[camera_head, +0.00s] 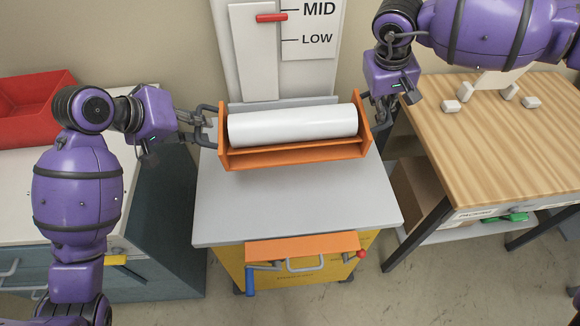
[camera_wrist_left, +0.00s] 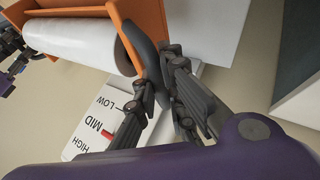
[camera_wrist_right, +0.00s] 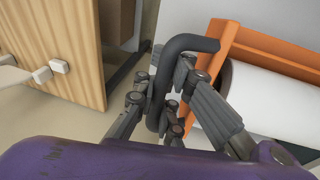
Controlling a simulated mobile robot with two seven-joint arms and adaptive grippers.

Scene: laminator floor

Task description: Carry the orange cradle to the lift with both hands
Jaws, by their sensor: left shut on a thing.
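The orange cradle (camera_head: 292,155) holds a white roll (camera_head: 292,124) and shows level over the back part of the grey top of the yellow lift (camera_head: 300,205). I cannot tell whether it touches the top. My left gripper (camera_head: 207,126) is shut on the dark handle at the cradle's left end, and the left wrist view shows this handle (camera_wrist_left: 148,50) between the fingers. My right gripper (camera_head: 378,118) is at the right end. In the right wrist view, the right handle (camera_wrist_right: 165,75) lies between its fingers, which look spread apart around it.
A board with MID and LOW marks (camera_head: 315,35) and a red pointer (camera_head: 271,18) stands behind the cradle. A wooden table (camera_head: 490,140) with small white blocks is at the right. A red bin (camera_head: 35,108) sits on the left cabinet. The front of the lift top is clear.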

